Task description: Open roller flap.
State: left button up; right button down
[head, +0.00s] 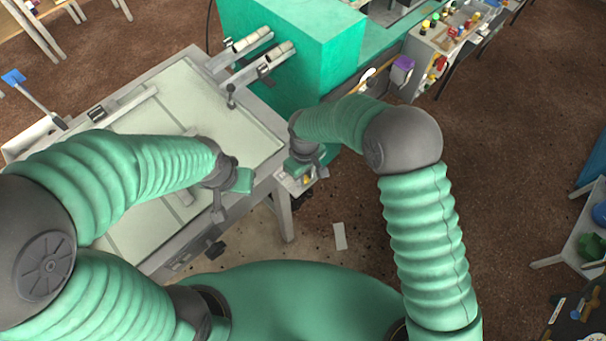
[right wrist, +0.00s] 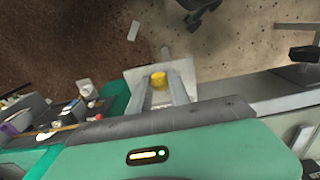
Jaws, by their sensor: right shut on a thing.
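A yellow knob (right wrist: 158,79) stands on a pale grey plate (right wrist: 184,70) in the right wrist view. The plate may be the roller flap; I cannot tell for sure. My right gripper (right wrist: 163,93) has its two fingers on either side of the knob and is shut on it. In the head view my right gripper (head: 306,174) is low beside the right end of the pale table, mostly covering the knob. My left gripper (head: 225,187) hangs over the front right part of the table, apart from the knob. Its finger opening is unclear.
The pale table (head: 235,128) has grey rails and a frame. A green machine housing (head: 300,45) stands behind it. A side bench (head: 440,40) with small colourful items is at the upper right. A white paper piece (head: 340,236) lies on the brown floor.

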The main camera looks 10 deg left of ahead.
jog(key=shift+w, duration=0.1)
jog(key=c, duration=1.6)
grip_release()
jog(key=shift+a, duration=0.1)
jog(key=shift+o, duration=2)
jog(key=shift+w+a+f, duration=0.1)
jog(key=shift+a, duration=0.05)
jog(key=shift+r, duration=0.4)
notch_tip(320, 180, up, 16)
jog(key=b, duration=0.2)
